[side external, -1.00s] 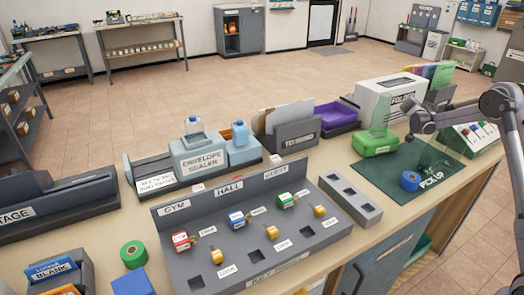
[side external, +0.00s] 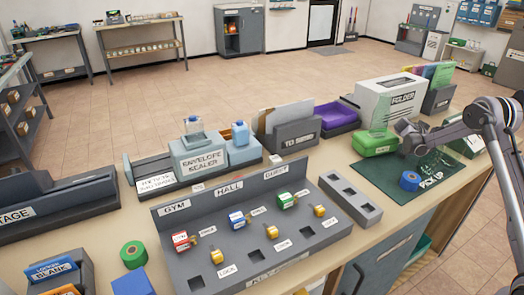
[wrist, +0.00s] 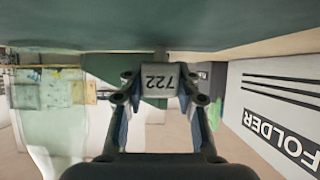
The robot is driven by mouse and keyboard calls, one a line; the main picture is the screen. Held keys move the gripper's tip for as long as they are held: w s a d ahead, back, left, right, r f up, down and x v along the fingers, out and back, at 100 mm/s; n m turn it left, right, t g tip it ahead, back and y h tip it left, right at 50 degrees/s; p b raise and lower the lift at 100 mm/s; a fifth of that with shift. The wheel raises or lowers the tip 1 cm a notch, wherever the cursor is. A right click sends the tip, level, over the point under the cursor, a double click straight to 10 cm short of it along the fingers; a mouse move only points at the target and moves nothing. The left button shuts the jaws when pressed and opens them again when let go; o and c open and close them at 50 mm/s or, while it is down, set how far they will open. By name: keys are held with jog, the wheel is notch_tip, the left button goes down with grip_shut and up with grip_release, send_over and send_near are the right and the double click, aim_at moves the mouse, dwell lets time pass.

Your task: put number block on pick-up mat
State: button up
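My gripper (wrist: 159,90) is shut on the number block (wrist: 160,80), a pale block marked 722 that shows upside down between the fingertips in the wrist view. In the side view my gripper (side external: 404,132) is low over the back left part of the dark green pick-up mat (side external: 383,174), right beside a green box. The block cannot be made out there. The mat's dark surface lies close to the block in the wrist view; I cannot tell whether they touch.
The green box (side external: 374,143) stands at the mat's back left edge. The white folder box (side external: 388,103) stands behind. A grey lock rack (side external: 250,235) fills the counter to the left. The mat's left front is clear.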

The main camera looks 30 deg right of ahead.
jog(key=shift+o, duration=1.1)
jog(key=shift+r, duration=0.15)
jog(key=v, duration=1.2)
jog(key=shift+r, duration=0.1)
jog(key=s+a+r+n+t+y, duration=0.25)
jog(key=a+r+n, duration=0.2)
jog(key=a, duration=0.55)
jog(key=s+a+r+n+t+y, duration=0.25)
jog(key=a+r+n, duration=0.2)
jog(key=a, duration=0.55)
jog(key=s+a+f+n+t+y, duration=0.1)
jog(key=s+a+n+y, duration=0.2)
jog(key=s+a, duration=0.4)
jog(key=s+a+f+n+t+y, duration=0.1)
jog(key=s+a+n+y, duration=0.3)
jog(key=a, duration=0.8)
jog(key=s+f+n, duration=0.1)
jog(key=s+n, duration=0.1)
jog(key=shift+s+a, duration=0.2)
jog(key=shift+s, duration=0.2)
